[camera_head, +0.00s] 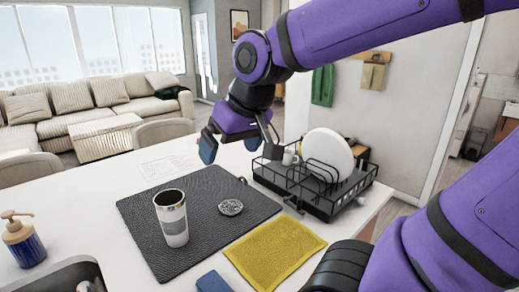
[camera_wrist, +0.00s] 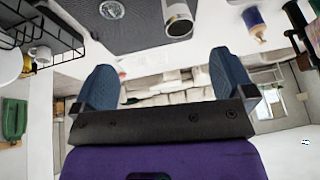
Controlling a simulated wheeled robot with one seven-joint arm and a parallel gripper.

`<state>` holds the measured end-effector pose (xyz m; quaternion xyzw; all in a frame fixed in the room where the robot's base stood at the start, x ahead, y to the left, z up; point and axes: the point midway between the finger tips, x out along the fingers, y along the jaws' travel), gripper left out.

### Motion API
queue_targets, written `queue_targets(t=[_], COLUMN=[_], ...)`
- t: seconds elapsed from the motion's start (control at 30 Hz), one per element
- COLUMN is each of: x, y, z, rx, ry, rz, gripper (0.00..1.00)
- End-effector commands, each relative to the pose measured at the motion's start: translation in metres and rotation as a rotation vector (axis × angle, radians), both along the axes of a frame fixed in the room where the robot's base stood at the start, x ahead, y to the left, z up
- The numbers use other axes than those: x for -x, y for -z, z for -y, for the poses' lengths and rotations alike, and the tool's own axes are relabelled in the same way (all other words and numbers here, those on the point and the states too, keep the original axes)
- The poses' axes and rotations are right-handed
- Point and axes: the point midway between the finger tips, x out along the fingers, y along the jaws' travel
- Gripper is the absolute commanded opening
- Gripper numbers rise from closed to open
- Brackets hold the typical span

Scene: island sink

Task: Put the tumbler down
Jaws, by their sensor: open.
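The tumbler (camera_head: 172,218) is white with a steel rim and a grey patch. It stands upright on the dark mat (camera_head: 141,229) on the white counter. Its open top shows in the wrist view (camera_wrist: 179,20), near the top edge. My gripper (camera_head: 236,140) is open and empty. It is in the air above the back of the counter, behind the tumbler and apart from it. In the wrist view its two blue fingers (camera_wrist: 160,85) are spread wide with nothing between them.
A round patterned disc (camera_head: 231,207) lies on the mat right of the tumbler. A black dish rack (camera_head: 315,185) holds a white plate and a cup. A yellow cloth (camera_head: 275,250) lies in front, and a soap dispenser (camera_head: 22,240) stands at left by the sink.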

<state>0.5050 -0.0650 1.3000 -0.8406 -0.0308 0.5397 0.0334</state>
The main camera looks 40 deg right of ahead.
Motion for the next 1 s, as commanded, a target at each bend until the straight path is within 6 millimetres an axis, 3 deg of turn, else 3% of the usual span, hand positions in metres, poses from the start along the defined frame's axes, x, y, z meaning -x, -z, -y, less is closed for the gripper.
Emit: queue_targets(t=[0.1,0.33,1.0], x=[0.033,0.070,0.075], y=[-0.011,-0.017,-0.017], z=[0.004,0.004,0.004], rx=[0.029,0.078,0.086], ry=[0.009,0.018,0.018], rz=[0.023,0.033,0.032], gripper=[1.00,1.00,1.00])
